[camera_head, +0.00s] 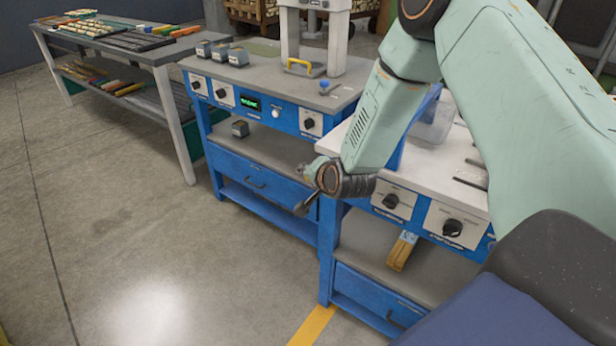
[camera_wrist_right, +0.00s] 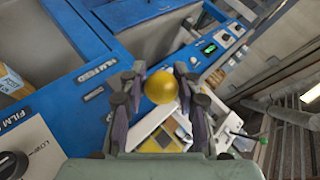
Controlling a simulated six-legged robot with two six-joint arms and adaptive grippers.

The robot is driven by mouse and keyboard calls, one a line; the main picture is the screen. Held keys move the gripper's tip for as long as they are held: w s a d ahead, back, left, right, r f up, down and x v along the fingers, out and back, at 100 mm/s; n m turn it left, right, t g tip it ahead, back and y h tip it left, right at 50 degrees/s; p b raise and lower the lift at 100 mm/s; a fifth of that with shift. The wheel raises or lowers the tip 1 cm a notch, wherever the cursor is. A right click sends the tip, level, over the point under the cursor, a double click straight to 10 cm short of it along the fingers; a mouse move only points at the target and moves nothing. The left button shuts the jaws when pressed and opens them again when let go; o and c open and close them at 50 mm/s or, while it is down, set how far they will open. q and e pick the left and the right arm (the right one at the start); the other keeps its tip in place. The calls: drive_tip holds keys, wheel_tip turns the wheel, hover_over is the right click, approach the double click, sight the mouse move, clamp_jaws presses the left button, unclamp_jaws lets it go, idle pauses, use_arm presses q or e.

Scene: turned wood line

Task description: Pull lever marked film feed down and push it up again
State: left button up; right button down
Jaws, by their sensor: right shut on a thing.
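The lever shows in the right wrist view as a round gold knob (camera_wrist_right: 161,88) between the fingers of my right gripper (camera_wrist_right: 160,76). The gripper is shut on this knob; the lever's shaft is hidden. A white "FILM FEED" label (camera_wrist_right: 97,72) is on the blue panel left of the knob. In the head view my right gripper (camera_head: 303,203) is at the front of the blue workbenches, near the gap between them. The lever is hidden behind the arm and gripper there. My left gripper is not in view.
A blue bench (camera_head: 265,145) with a display and dials stands behind the gripper. A grey table (camera_head: 160,55) stands far left. Open floor (camera_head: 150,240) lies in front.

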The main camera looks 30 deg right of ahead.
drive_tip(key=shift+w+d+r, duration=0.25)
drive_tip(key=shift+w+r, duration=0.1)
drive_tip(key=shift+r, duration=0.1)
drive_tip(key=c, duration=1)
unclamp_jaws()
drive_tip(key=shift+s+d, duration=0.1)
drive_tip(key=shift+s, duration=0.05)
drive_tip(key=shift+s, duration=0.2)
drive_tip(key=v, duration=1.1)
drive_tip(key=shift+s+r, duration=0.2)
drive_tip(key=shift+s, duration=0.15)
drive_tip(key=shift+a, duration=0.2)
